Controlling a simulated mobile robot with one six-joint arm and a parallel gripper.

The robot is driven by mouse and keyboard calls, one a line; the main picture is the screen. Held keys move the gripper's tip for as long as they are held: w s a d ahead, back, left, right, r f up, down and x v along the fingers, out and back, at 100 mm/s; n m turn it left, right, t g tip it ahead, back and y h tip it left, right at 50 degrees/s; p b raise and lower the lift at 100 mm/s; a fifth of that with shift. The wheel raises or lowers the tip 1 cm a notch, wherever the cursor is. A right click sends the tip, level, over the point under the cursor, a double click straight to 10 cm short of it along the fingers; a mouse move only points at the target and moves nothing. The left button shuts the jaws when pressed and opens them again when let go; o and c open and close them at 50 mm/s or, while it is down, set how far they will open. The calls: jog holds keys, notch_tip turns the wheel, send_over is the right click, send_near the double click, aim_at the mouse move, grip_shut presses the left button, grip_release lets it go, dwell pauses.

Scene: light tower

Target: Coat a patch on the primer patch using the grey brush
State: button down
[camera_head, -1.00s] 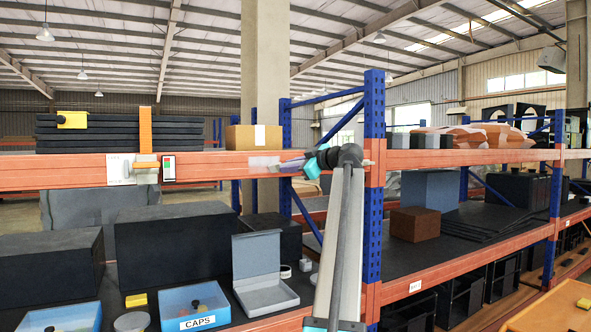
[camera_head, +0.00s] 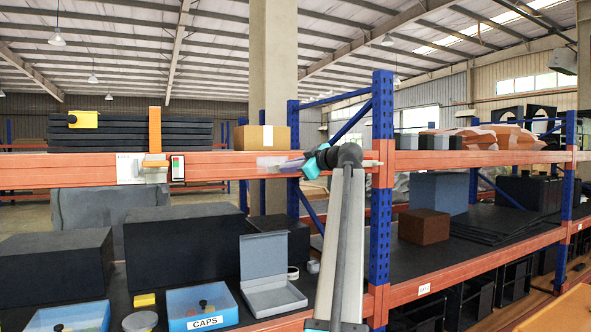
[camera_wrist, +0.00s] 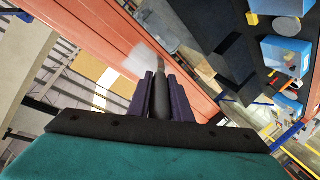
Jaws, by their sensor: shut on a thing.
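The primer patch (camera_head: 268,162) is a pale, translucent area on the front of the orange shelf beam. It also shows in the wrist view (camera_wrist: 138,58). My gripper (camera_head: 298,164) is just right of the patch in the head view. In the wrist view its dark purple fingers (camera_wrist: 161,88) are shut on the grey brush (camera_wrist: 161,98). The brush's dark handle sits between them, with its lighter tip pointing away from me. The tip overlaps the right edge of the patch in the wrist view; I cannot tell whether it touches.
The orange beam (camera_head: 75,168) runs across in front of me, with a blue upright (camera_head: 382,200) at right. A cardboard box (camera_head: 262,137) stands above the patch. An orange-handled device (camera_head: 155,150) is on the beam at left. Blue trays (camera_head: 202,306) and a grey open case (camera_head: 275,300) lie below.

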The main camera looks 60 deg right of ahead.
jog(key=shift+w+a, duration=0.35)
jog(key=shift+a, duration=0.2)
jog(key=shift+w+a+b, duration=0.75)
jog(key=shift+w+a, duration=0.5)
jog(key=shift+a, duration=0.3)
jog(key=shift+s+a, duration=0.1)
jog(key=shift+s+a+b, duration=0.25)
jog(key=shift+s+a, duration=0.6)
jog(key=shift+s, duration=0.35)
jog(key=shift+s+a+b, duration=0.25)
jog(key=shift+s+a, duration=0.6)
jog(key=shift+s, duration=0.3)
jog(key=shift+s+a+b, duration=0.6)
jog(key=shift+s+a, duration=0.3)
jog(key=shift+s, duration=0.3)
